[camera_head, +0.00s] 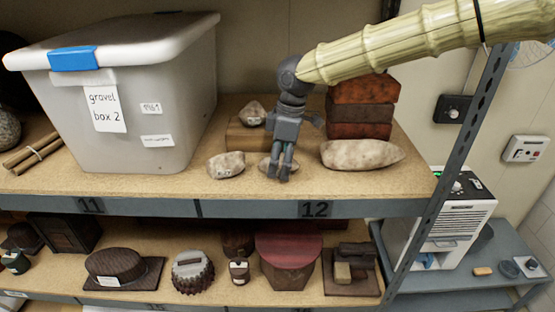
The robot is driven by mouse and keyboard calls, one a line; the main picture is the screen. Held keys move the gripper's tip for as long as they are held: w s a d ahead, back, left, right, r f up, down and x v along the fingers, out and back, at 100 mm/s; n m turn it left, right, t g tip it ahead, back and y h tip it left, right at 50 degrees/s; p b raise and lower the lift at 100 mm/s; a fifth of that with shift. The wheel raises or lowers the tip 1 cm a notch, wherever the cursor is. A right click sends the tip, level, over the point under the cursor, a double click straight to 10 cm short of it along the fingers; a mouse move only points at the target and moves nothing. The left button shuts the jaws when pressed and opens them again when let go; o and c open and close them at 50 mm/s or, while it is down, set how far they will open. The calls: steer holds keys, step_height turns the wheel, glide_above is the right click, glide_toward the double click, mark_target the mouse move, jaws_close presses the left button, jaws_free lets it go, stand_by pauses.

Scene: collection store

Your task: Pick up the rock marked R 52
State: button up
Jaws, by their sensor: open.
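My gripper (277,177) points down at the front of the upper shelf above label 12, with its fingers open. A small pale rock (264,164) is directly behind or between the fingers, which hide much of it. I cannot tell whether they touch it. A second pale rock (226,164) with a small marking lies to the left. A third small rock (253,110) with a white label sits on a wooden block (240,137) further back. A large, long pale stone (362,154) lies to the right. No R 52 marking is readable on any of them.
A grey lidded box (150,110) marked "gravel box 2" stands to the left. Stacked reddish-brown bricks (361,107) stand behind the long stone. A metal shelf post (448,150) rises at the right. The lower shelf (210,292) holds hats and other objects.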

steer(key=shift+f, duration=0.15)
steer(key=c, duration=1.5)
steer(key=shift+c, duration=0.3)
